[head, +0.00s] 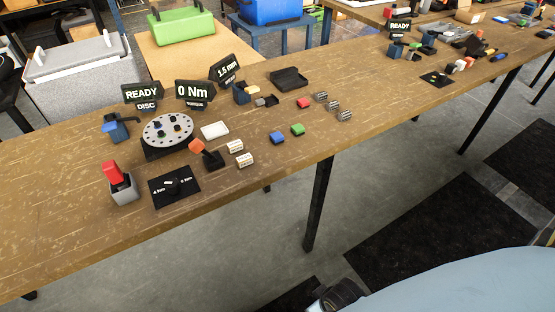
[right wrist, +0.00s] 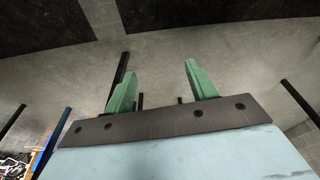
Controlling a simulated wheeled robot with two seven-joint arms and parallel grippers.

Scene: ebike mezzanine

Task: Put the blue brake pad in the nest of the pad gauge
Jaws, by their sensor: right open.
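The blue brake pad (head: 278,138) lies on the wooden bench near its front edge in the head view, just left of a green pad (head: 298,130). What looks like the pad gauge (head: 242,95), a blue and dark device, stands farther back by a sign reading 1.5 mm (head: 225,68). Its nest is too small to make out. My right gripper (right wrist: 159,70) shows in the right wrist view with its two green fingers apart and nothing between them. Floor and dark legs lie beyond it. My left gripper is not in view.
A red pad (head: 303,103), grey springs (head: 337,108) and a black open tray (head: 289,78) lie near the pads.

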